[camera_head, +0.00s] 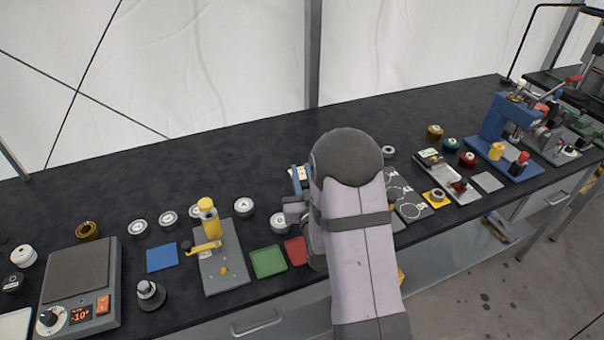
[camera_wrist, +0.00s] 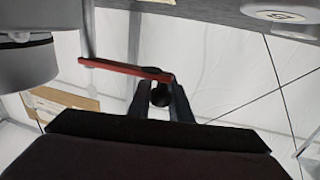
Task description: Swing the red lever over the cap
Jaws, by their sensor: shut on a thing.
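The red lever (camera_wrist: 125,69) crosses the upper middle of the wrist view as a thin bar, with a grey post at its left end. A dark round knob (camera_wrist: 160,95) hangs at its right end. My gripper (camera_wrist: 160,105) has its two dark fingers on either side of this knob and is shut on it. A large grey round body (camera_wrist: 28,62) stands at the left of the wrist view; I cannot tell if it is the cap. In the head view my arm hides the gripper and the lever.
The dark table (camera_head: 270,135) holds several stations. Left of my arm are a grey plate with a yellow post (camera_head: 208,215), a green tray (camera_head: 268,261), a red tray (camera_head: 296,251) and several white-topped round pieces. A blue press (camera_head: 492,120) stands at right. The back strip is clear.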

